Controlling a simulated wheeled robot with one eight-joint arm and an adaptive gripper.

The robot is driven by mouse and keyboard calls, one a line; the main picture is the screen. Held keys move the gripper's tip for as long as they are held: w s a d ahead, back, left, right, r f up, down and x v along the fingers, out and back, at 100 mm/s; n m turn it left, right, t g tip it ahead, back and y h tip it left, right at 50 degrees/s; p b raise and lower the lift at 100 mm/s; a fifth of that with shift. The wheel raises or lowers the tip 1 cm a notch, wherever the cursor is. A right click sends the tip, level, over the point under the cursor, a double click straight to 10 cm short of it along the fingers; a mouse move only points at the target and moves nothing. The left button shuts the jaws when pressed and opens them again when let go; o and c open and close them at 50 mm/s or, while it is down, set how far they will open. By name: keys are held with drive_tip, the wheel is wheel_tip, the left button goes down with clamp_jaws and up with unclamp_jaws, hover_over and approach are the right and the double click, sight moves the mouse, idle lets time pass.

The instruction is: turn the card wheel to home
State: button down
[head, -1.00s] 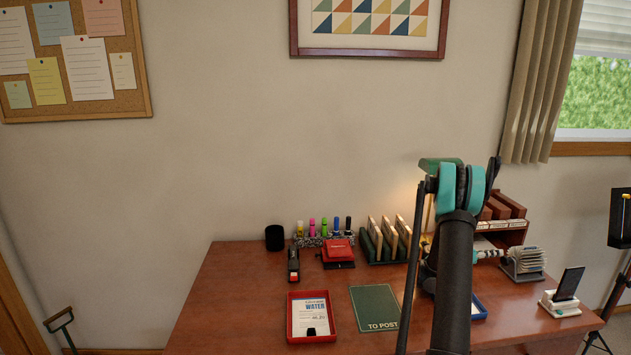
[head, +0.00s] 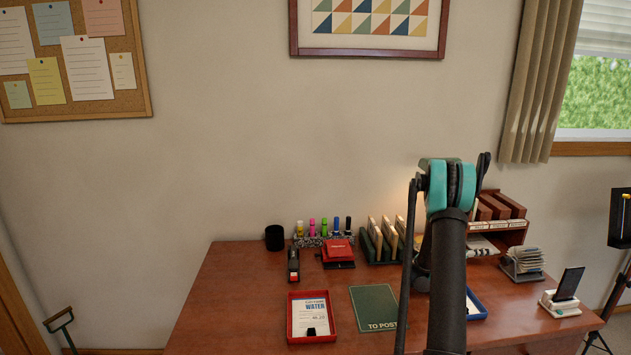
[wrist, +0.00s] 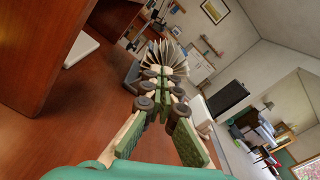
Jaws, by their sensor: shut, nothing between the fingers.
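The card wheel (head: 525,260) stands at the right of the desk, a fan of pale cards on a grey base. In the wrist view its cards (wrist: 168,57) spread out just beyond my fingertips. My gripper (wrist: 162,88) is shut and empty, with its green-padded fingers pointing at the wheel. I cannot tell whether the tips touch it. In the head view my own arm hides the gripper. The wheel's knob and any home mark cannot be made out.
A wooden organizer (head: 505,218) stands behind and left of the wheel. A phone on a white stand (head: 563,303) is in front and right of it. A blue tray (head: 476,305) is partly behind my arm. A red tray (head: 311,335) and a green mat (head: 374,307) lie further left.

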drive_tip(key=shift+s+a, duration=0.15)
drive_tip(key=shift+a, duration=0.95)
drive_tip(key=s+m, duration=0.2)
drive_tip(key=m, duration=0.1)
drive_tip(key=s+m, duration=0.2)
drive_tip(key=shift+a+r, duration=0.3)
drive_tip(key=shift+s+d+m, duration=0.15)
drive_tip(key=shift+s+m, duration=0.1)
drive_tip(key=shift+m, duration=0.25)
approach(520, 259)
drive_tip(key=shift+w+d+r, duration=0.15)
drive_tip(key=shift+d+r, duration=0.2)
drive_tip(key=shift+d, duration=0.4)
drive_tip(key=shift+w+d+r, duration=0.2)
drive_tip(key=shift+d+r, duration=0.1)
drive_tip(key=shift+d, duration=0.45)
drive_tip(key=shift+f, duration=0.15)
